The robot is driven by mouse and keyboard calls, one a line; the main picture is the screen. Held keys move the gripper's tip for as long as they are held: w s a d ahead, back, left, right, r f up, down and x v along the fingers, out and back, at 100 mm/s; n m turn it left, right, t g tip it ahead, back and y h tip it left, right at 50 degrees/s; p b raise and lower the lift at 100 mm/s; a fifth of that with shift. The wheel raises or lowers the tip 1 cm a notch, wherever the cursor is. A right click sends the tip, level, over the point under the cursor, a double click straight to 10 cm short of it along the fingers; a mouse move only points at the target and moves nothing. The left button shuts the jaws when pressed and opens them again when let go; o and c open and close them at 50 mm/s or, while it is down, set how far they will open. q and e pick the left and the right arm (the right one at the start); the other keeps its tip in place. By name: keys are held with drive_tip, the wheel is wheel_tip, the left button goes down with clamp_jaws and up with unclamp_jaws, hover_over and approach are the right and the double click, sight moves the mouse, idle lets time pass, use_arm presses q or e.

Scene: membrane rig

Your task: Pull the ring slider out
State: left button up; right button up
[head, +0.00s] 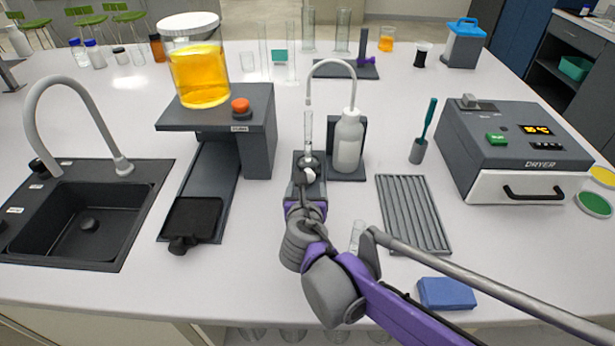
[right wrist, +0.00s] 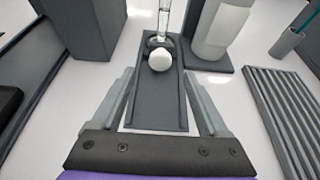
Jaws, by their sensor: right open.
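A glass tube (head: 308,130) stands upright on a dark grey rig base (right wrist: 157,115). In the right wrist view a dark ring (right wrist: 160,42) surrounds the tube's foot, with a round white knob (right wrist: 159,61) in front; I take these for the ring slider. My right gripper (right wrist: 159,78) is open, its two fingers on either side of the base and the knob near their tips, with nothing gripped. In the head view my right gripper (head: 306,188) covers the front of the rig. My left gripper is not in view.
A white wash bottle (head: 348,142) with a curved spout stands close right of the tube. Left is a stand (head: 258,130) bearing a jar of orange liquid (head: 200,78). A grooved rack (head: 412,215), dryer (head: 510,150) and blue block (head: 446,294) lie right.

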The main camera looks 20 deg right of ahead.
drive_tip(key=b+x, duration=0.1)
drive_tip(key=x, duration=0.7)
drive_tip(key=shift+w+d, duration=0.15)
drive_tip(key=shift+w, duration=0.15)
clamp_jaws()
